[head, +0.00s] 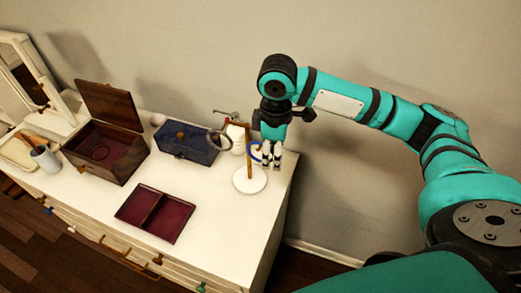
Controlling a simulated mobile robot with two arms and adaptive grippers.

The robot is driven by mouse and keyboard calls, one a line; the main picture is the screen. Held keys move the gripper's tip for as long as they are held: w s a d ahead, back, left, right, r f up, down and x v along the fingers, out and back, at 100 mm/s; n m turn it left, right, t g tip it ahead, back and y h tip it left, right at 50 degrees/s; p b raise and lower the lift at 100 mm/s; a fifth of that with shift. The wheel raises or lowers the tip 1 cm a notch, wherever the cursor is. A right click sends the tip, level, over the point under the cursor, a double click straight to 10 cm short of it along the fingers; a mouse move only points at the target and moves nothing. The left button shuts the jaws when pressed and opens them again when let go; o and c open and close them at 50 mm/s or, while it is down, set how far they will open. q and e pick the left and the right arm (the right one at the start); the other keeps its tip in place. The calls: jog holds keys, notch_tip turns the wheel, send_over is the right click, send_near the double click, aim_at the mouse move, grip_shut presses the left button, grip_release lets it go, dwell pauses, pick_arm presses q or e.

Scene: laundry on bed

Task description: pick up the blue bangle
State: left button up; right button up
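The blue bangle (253,152) shows as a small blue ring by the wooden post of a jewelry stand with a round white base (249,181). My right gripper (271,160) points down just right of the post, with its fingers beside the bangle's right side. The fingers look close together, but the view is too small to tell whether they are open or shut on the bangle. Part of the bangle is hidden by the fingers and post. My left gripper is not in view.
A dark ring (219,140) is at the stand's left side. A blue box (186,142), an open wooden box (112,152), a red-lined tray (155,214) and a grey cup (46,159) stand on the white dresser (222,235). The dresser's front right top is clear. A wall stands behind.

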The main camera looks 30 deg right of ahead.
jog(key=shift+c, duration=0.2)
grip_shut()
